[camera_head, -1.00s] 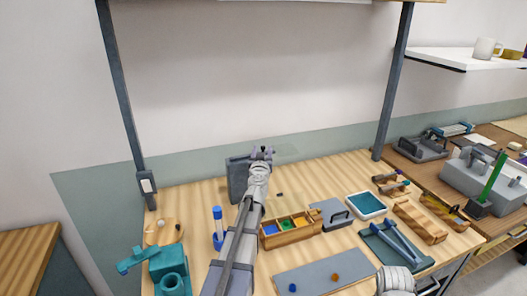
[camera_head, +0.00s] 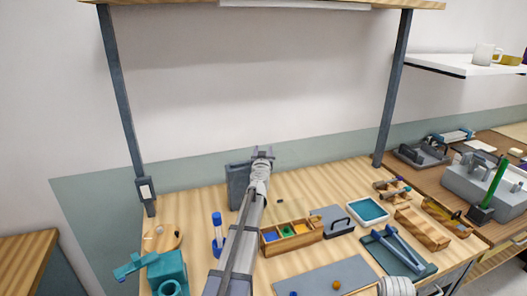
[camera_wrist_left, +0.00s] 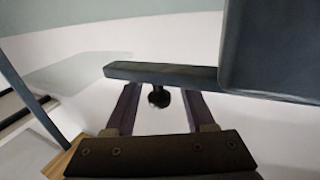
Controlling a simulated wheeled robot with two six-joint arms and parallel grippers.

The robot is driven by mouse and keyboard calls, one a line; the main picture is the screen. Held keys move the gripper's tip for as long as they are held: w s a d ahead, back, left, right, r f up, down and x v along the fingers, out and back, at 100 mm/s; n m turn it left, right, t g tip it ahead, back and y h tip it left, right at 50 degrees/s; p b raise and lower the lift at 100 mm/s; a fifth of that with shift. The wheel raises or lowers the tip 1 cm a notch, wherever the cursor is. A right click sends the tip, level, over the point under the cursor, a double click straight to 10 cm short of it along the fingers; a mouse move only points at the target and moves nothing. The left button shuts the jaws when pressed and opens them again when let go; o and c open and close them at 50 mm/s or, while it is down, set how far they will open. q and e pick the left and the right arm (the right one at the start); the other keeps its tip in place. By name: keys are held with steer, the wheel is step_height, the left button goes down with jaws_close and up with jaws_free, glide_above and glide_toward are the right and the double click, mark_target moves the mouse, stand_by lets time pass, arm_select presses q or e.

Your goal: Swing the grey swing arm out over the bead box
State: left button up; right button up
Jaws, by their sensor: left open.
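The grey swing arm (camera_wrist_left: 150,72) shows in the left wrist view as a dark bar running left from a large dark grey block (camera_wrist_left: 275,50). A round black knob (camera_wrist_left: 158,98) hangs below the bar. My left gripper (camera_wrist_left: 160,108) is open, its fingers on either side of the knob with gaps visible. In the head view my left gripper (camera_head: 262,153) is beside the grey upright block (camera_head: 238,186) at the table's back and hides most of the swing arm. The bead box (camera_head: 292,246), wooden with coloured compartments, sits in front and to the right.
A blue-capped tube (camera_head: 217,230) stands left of my left arm, near a teal fixture (camera_head: 168,270). A grey mat (camera_head: 325,276) is in front.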

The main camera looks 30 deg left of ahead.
arm_select(q)
steer(key=shift+w+a, duration=0.1)
steer(key=shift+w, duration=0.05)
jaws_close()
stand_by(0.4)
stand_by(1.0)
